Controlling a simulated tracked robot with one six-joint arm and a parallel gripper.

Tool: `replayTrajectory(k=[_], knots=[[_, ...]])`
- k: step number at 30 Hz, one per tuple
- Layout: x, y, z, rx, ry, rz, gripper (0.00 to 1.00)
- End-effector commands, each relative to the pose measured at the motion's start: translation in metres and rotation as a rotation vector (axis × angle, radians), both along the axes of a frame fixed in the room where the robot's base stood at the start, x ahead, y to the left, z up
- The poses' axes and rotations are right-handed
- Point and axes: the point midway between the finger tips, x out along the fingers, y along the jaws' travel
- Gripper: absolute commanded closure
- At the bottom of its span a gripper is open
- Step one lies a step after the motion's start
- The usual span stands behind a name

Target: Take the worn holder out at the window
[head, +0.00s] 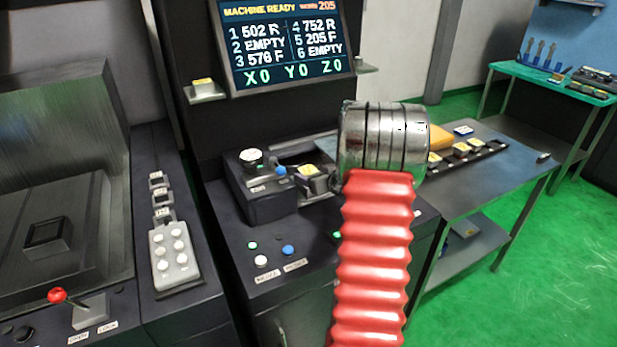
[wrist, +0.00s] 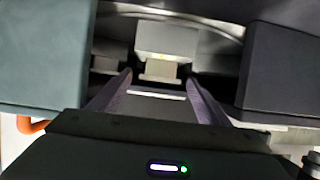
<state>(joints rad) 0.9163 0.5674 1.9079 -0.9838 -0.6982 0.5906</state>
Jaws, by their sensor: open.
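The worn holder is named as 205 on the machine screen (head: 282,40), which lists 205 F at place 5. A holder with a yellow label (head: 310,171) sits at the window (head: 303,154) in the machine front in the head view. In the wrist view a light grey holder (wrist: 166,39) with a narrower block below it stands in an opening between dark walls. My gripper (wrist: 158,77) is open, its two fingers pointing at that block, with nothing visibly held. I cannot tell whether the fingers touch it. My arm hides my gripper in the head view.
A side table (head: 500,185) at right carries a dark rack (head: 470,158) with several yellow- and white-labelled pieces. A green-topped bench (head: 545,75) stands at the back right. Buttons and a white knob (head: 251,156) sit beside the window. Green floor at right is clear.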

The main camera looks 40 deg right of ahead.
Motion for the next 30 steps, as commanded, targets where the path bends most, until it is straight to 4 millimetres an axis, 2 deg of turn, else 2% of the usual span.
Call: replayTrajectory(k=[6,10,27,30], knots=[[0.025,-0.009,-0.010,0.001,0.002,0.002,0.30],[0.034,-0.012,-0.014,0.001,0.000,0.001,0.30],[0.036,-0.011,-0.014,0.001,0.000,0.002,0.30],[0.036,-0.011,-0.014,0.001,0.000,0.002,0.36]])
